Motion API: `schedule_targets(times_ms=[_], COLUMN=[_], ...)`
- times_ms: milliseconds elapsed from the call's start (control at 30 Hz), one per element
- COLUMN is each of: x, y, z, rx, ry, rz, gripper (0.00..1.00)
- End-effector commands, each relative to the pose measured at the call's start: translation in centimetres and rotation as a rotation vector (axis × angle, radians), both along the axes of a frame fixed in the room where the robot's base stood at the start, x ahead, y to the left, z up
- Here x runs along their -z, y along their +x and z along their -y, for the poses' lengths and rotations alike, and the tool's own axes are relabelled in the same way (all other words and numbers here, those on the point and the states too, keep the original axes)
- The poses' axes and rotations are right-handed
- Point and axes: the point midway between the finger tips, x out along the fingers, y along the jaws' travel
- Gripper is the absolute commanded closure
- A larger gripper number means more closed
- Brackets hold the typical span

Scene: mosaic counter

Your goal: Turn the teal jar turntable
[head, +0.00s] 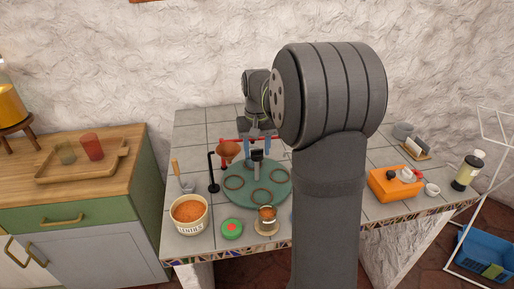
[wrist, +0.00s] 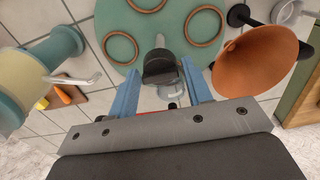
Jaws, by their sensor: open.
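The teal turntable (head: 241,197) is a flat round disc lying on the tiled counter, with several copper-coloured rings on top. It also shows in the wrist view (wrist: 118,20). A black-topped upright handle (head: 257,155) stands at its far edge in the head view. My gripper (head: 257,149) is open at that far edge. In the wrist view the black handle top (wrist: 160,66) lies between the two blue fingers of my gripper (wrist: 161,72), with a gap on each side. I cannot tell how far down the fingers reach beside it.
A copper funnel (head: 228,149) on a black stand is close beside my gripper; it also shows in the wrist view (wrist: 258,60). A tub of orange contents (head: 189,226), a green-lidded jar (head: 232,229) and a small copper-topped jar (head: 267,226) stand in front. An orange box (head: 394,190) is right.

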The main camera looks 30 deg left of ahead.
Motion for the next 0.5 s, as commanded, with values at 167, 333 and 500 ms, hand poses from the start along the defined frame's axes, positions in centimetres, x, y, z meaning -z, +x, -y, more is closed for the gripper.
schedule_targets(times_ms=[167, 333, 500], x=[-0.03, -0.04, -0.06], y=[0.00, 0.01, 0.01], z=[0.00, -0.01, 0.00], rx=[0.000, 0.000, 0.003], ry=[0.000, 0.000, 0.000], rz=[0.000, 0.000, 0.000], gripper=[0.66, 1.00, 1.00])
